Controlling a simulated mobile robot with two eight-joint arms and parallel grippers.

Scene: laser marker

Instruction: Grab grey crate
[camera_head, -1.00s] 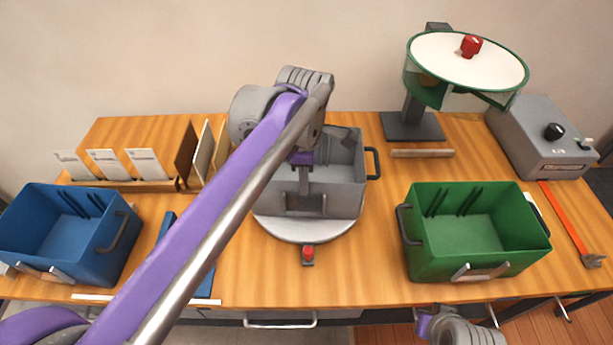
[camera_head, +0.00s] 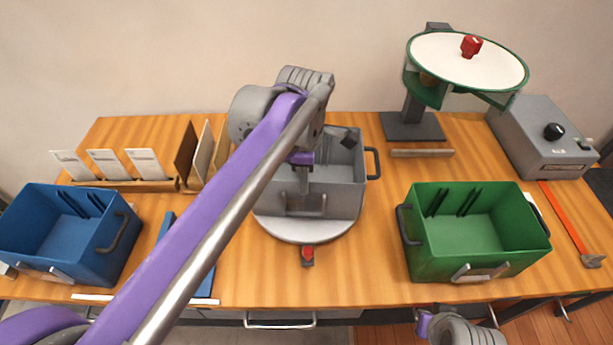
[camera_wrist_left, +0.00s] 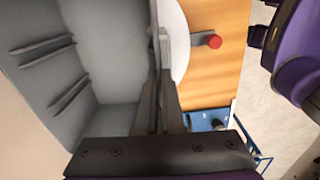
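The grey crate (camera_head: 345,190) stands on a round white plate (camera_head: 300,230) in the middle of the table; its inside fills the left of the wrist view (camera_wrist_left: 105,50). My left gripper (camera_head: 304,188) reaches down to its front wall. In the wrist view its two fingers (camera_wrist_left: 161,80) straddle the rim of that wall, one inside and one outside, with almost no gap, so they look shut on it. My arm hides the crate's left part. My right gripper (camera_head: 424,325) shows only partly at the bottom edge; its fingers are not clear.
A blue crate (camera_head: 110,255) stands left and a green crate (camera_head: 425,255) right. A red button (camera_head: 307,252) sits before the plate. A round stand (camera_head: 410,125) and grey box (camera_head: 540,145) are at back right. Table between the grey and green crates is clear.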

